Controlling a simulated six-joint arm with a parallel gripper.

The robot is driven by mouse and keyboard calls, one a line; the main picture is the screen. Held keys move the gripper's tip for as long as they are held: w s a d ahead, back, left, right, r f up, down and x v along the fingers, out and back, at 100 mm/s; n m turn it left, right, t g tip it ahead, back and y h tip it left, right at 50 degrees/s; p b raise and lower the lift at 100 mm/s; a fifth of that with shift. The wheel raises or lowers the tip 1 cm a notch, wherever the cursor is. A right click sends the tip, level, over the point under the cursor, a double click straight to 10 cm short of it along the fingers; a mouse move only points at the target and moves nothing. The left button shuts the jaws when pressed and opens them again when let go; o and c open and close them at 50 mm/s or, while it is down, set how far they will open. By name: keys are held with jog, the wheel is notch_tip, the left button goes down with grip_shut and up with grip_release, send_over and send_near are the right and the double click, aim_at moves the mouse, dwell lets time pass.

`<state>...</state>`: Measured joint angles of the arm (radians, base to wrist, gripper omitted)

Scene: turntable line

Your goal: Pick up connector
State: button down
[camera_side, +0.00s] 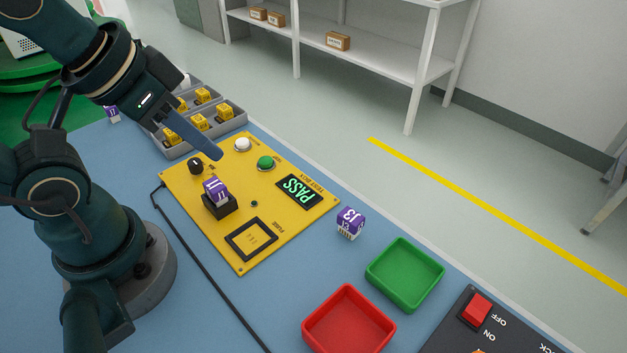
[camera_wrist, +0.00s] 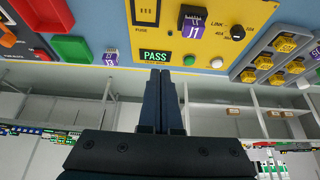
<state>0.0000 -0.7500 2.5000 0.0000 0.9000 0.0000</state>
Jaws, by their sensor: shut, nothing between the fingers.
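A purple connector marked J1 (camera_side: 215,190) sits in a black socket (camera_side: 222,208) on the yellow test box (camera_side: 172,188); it also shows in the wrist view (camera_wrist: 193,20). A second purple connector (camera_side: 350,221) stands on the blue table right of the box, apart from it; it also shows in the wrist view (camera_wrist: 111,58). A third purple connector (camera_side: 112,114) stands at the far left behind my arm. Several yellow connectors (camera_side: 224,111) sit in a grey tray (camera_side: 177,152). My gripper (camera_side: 216,153) is shut and empty above the box's far left part; its fingers show in the wrist view (camera_wrist: 160,72).
The box has a lit green PASS display (camera_side: 299,191), a green button (camera_side: 265,162), a white button (camera_side: 243,144) and a black knob (camera_side: 196,166). Green (camera_side: 405,275) and red (camera_side: 349,325) bins and a dark panel with a red switch (camera_side: 476,309) stand at the right. A black cable (camera_side: 205,287) crosses the table.

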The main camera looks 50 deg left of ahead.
jog(key=shift+c, duration=1.6)
grip_release()
jog(key=g, duration=0.5)
send_over(214, 184)
jog(key=f, duration=0.5)
jog(key=shift+w+d+f, duration=0.15)
jog(key=shift+d+f, duration=0.1)
jog(key=shift+d, duration=0.05)
jog(key=shift+a+f, duration=0.15)
jog(key=shift+f, duration=0.1)
jog(key=shift+a+f+g, duration=0.1)
jog(key=shift+f+g, duration=0.2)
jog(key=shift+f, duration=2.35)
